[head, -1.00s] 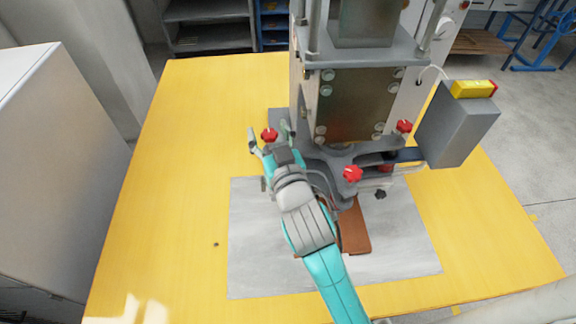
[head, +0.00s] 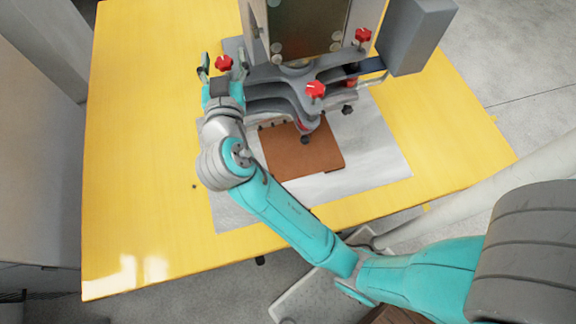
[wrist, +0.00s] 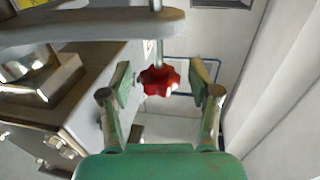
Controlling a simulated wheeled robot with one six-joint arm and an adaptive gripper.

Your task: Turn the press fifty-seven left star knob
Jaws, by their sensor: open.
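The press (head: 290,75) is a grey machine on a yellow table. Its left star knob (head: 224,63) is red and lobed, at the left end of the press. My gripper (head: 222,68) is at this knob and open. In the wrist view the red knob (wrist: 159,80) sits between the two fingertips, with a gap on each side, under a vertical rod. The front star knob (head: 316,90) and the right star knob (head: 363,35) are also red. The press number cannot be read.
A brown block (head: 302,150) lies on a grey mat (head: 375,160) in front of the press. A grey box (head: 416,35) hangs at the right. The yellow table (head: 140,150) is clear on the left.

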